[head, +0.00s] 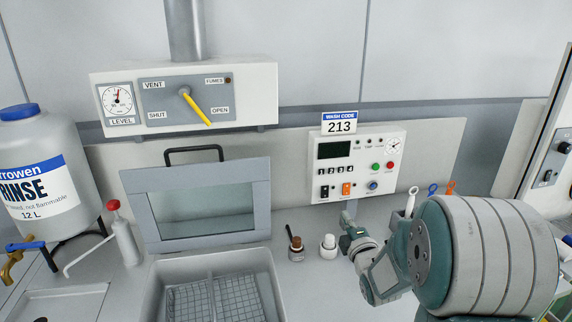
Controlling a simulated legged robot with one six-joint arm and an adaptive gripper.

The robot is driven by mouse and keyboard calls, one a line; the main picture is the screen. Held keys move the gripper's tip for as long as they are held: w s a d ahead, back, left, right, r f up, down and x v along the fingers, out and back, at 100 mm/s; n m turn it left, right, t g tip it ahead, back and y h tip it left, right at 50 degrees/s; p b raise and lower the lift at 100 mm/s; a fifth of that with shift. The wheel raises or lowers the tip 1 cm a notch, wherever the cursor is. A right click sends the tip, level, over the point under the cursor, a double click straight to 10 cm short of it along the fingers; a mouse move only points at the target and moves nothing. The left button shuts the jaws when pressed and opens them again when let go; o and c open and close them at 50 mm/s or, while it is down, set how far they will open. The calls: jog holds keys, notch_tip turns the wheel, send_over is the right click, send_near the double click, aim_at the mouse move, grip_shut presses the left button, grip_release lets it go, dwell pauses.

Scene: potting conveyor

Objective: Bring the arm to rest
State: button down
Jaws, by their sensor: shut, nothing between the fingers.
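My arm comes in from the right, its large grey drum-shaped link in the foreground. My gripper (348,218) is at the end of the arm, above the counter and in front of the control box. Its fingers are shut with nothing between them. The arm's base and part of its links lie outside or at the edge of the view.
The control box (325,184) is on the wall behind my gripper. An open-lidded basin (160,286), a rinse jug (78,150) and a pump bottle (125,240) are further left.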

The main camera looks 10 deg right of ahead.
jog(key=s+a+r+m+g, duration=0.1)
jog(key=s+a+m+g, duration=0.2)
jog(key=s+m, duration=0.3)
jog(key=s+a+r+m+g, duration=0.1)
jog(key=s+a+m+g, duration=0.3)
jog(key=s, duration=1)
jog(key=s+a+r+m+g, duration=0.1)
jog(key=s+a+m+g, duration=0.2)
jog(key=s+m+g, duration=0.3)
jog(key=s+m, duration=0.2)
jog(key=s, duration=0.2)
jog(key=shift+s+a+r+g+h, duration=0.25)
jog(key=shift+s+r+g+h, duration=0.05)
jog(key=shift+s+r, duration=0.05)
